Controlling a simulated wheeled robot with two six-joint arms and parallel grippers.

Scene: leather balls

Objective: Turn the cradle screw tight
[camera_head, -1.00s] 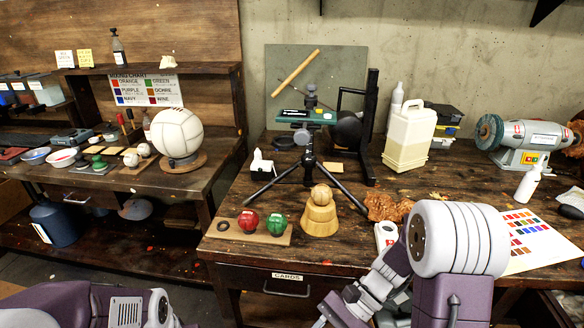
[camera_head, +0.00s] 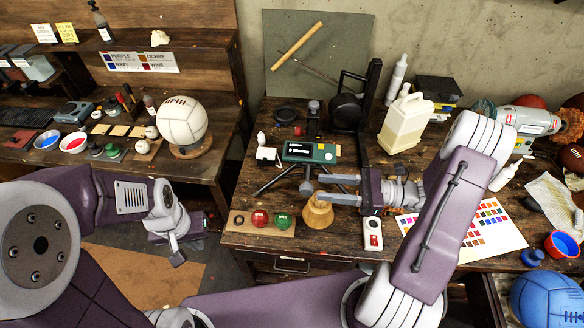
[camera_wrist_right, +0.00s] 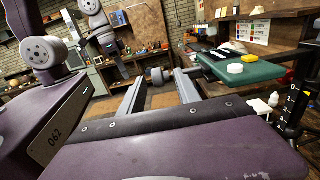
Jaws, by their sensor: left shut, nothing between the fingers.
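A green device with a dark display (camera_head: 311,151) sits on a black tripod. A grey round knob (camera_head: 306,187), likely the cradle screw, shows below it at the tips of my right gripper (camera_head: 322,188). My right gripper is open, its two fingers apart and pointing left. In the right wrist view the knob (camera_wrist_right: 160,75) appears between the fingertips (camera_wrist_right: 160,82); I cannot tell whether they touch it. The green device (camera_wrist_right: 250,69) is to the right there. My left gripper (camera_head: 176,258) is shut and empty, well left of the tripod, over the floor.
A wooden cone stand (camera_head: 318,213) is just below my right fingers. A white box with a red button (camera_head: 373,234) and a colour chart (camera_head: 470,228) are to the right. A pale jug (camera_head: 404,122) stands behind.

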